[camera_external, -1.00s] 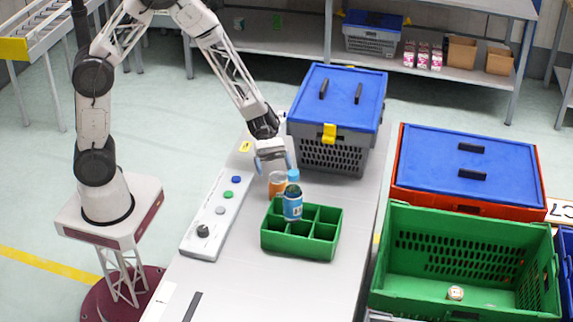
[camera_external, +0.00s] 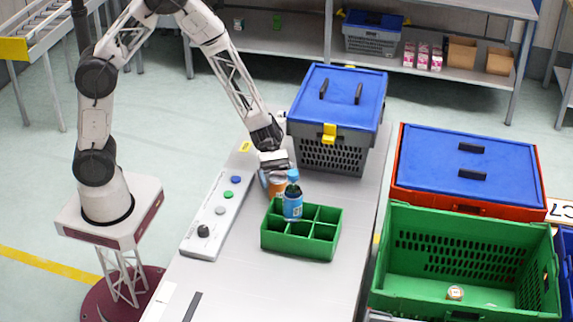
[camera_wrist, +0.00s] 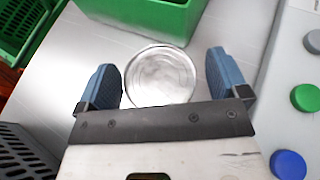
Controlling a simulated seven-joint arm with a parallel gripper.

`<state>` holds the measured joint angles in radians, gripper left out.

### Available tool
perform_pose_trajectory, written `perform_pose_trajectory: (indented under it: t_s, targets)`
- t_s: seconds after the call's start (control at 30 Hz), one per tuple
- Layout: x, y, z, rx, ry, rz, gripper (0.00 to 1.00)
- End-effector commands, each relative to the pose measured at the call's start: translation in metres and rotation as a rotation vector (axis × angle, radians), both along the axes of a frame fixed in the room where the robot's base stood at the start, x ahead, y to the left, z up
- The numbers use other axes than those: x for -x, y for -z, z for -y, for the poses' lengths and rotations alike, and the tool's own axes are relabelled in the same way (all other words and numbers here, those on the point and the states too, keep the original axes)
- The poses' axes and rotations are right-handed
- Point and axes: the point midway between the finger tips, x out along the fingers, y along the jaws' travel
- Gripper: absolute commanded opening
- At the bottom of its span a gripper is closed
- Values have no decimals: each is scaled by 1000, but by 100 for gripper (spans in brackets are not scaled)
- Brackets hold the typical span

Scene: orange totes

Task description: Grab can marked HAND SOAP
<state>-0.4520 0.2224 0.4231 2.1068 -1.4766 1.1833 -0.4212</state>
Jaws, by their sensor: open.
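An orange can (camera_external: 277,186) stands on the grey table behind the green divided crate (camera_external: 265,240). In the wrist view its round silver top (camera_wrist: 160,75) lies between the two blue fingers. I cannot read its label. My gripper (camera_external: 272,175) points down at the can; in the wrist view (camera_wrist: 163,82) it is open, with a finger on each side of the can and small gaps showing.
A control panel (camera_external: 197,238) with coloured buttons lies left of the can. A grey crate with a blue lid (camera_external: 348,103) stands behind it. A large green tote (camera_external: 400,297) and an orange tote with a blue lid (camera_external: 470,165) are at right.

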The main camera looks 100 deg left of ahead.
Motion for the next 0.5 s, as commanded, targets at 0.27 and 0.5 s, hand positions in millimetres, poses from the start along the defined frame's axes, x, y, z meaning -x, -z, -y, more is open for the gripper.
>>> perform_pose_trajectory:
  t_s: [0.27,0.5]
  targets:
    - [0,0,0,0,0,0,77]
    - [0,0,0,0,0,0,41]
